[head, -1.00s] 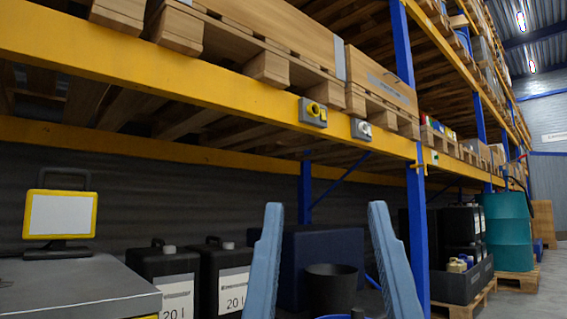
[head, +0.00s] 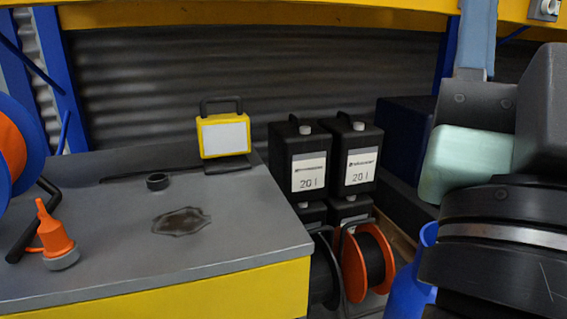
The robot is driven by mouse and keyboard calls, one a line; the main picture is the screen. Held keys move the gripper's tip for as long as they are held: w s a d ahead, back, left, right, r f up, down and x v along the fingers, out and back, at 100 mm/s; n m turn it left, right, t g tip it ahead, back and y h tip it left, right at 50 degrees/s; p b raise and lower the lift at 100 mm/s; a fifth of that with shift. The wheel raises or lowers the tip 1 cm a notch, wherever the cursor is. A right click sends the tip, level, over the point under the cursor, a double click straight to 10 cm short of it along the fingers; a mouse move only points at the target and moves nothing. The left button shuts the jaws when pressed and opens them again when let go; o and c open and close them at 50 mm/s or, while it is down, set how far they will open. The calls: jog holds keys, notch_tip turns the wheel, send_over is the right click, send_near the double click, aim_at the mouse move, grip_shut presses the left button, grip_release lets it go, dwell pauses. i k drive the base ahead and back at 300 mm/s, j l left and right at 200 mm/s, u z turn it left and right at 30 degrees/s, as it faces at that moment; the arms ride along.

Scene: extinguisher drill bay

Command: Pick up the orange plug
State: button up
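An orange plug (head: 54,229) with a narrow pointed top and a grey ring at its base stands on the grey top of a cabinet (head: 240,230), at the left of the head view. It leans slightly, close to a dark bar. My gripper (head: 478,40) is at the upper right, well away from the plug and to its right.
A blue and orange reel (head: 28,140) stands at the left edge. A yellow-framed lamp (head: 224,135), a small black ring (head: 158,181) and a dark stain (head: 181,221) are on the cabinet top. Black canisters (head: 300,165) stand right of it. The front cabinet top is clear.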

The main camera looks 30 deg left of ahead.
aim_at(56, 242)
jog(key=u, duration=1.8)
